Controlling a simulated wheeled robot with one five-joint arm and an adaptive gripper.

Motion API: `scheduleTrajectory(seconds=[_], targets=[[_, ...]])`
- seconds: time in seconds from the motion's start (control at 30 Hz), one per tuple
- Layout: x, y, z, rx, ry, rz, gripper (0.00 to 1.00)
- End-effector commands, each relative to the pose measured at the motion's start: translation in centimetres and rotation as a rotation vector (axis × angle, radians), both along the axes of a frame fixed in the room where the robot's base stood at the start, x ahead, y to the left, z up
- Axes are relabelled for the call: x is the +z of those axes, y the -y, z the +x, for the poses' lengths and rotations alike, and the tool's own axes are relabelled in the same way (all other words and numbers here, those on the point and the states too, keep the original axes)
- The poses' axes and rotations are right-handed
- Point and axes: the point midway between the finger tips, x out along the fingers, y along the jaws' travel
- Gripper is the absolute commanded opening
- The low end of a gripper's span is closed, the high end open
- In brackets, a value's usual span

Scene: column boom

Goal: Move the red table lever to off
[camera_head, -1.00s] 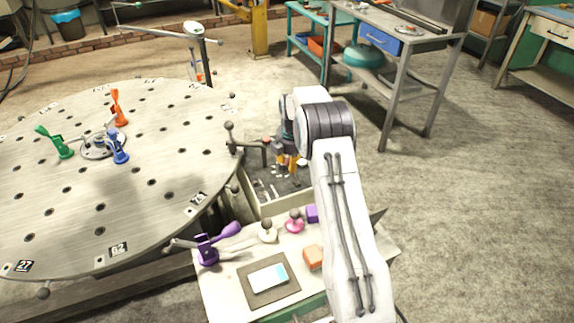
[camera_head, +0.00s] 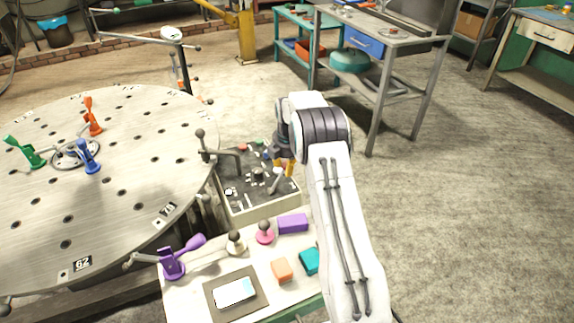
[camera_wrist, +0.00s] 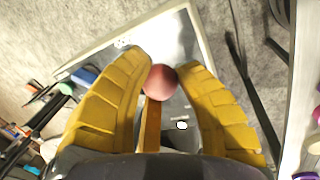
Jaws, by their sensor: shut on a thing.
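A reddish ball knob (camera_wrist: 160,82) sits between the yellow fingers of my gripper (camera_wrist: 172,70) in the wrist view. In the head view my gripper (camera_head: 284,166) is over the far right part of a dark control panel (camera_head: 232,180) in a pale box. A grey lever arm (camera_head: 275,182) leans up from the panel beside my gripper. A small red knob (camera_head: 243,147) shows at the panel's back edge. My arm covers some of the panel's right side.
A large round metal table (camera_head: 120,200) with coloured clamps stands left of the panel. A dark-knobbed handle (camera_head: 200,135) is at its edge. In front, a white bench (camera_head: 205,262) holds a purple clamp (camera_head: 172,265), small levers and blocks. Open floor (camera_head: 450,220) is on the right.

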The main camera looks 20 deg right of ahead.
Motion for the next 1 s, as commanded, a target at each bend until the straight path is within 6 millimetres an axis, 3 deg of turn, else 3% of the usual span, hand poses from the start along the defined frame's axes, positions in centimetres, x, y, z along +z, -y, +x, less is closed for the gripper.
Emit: scheduleTrajectory(seconds=[0.4, 0.43, 0.7, 1.0], targets=[[-0.14, 0.55, -0.06, -0.009, 0.003, -0.001, 0.00], [-0.15, 0.55, -0.06, -0.009, 0.003, -0.001, 0.32], [-0.16, 0.35, -0.05, -0.006, 0.002, 0.000, 0.56], [0.04, 0.22, -0.05, -0.004, 0.001, 0.000, 0.56]])
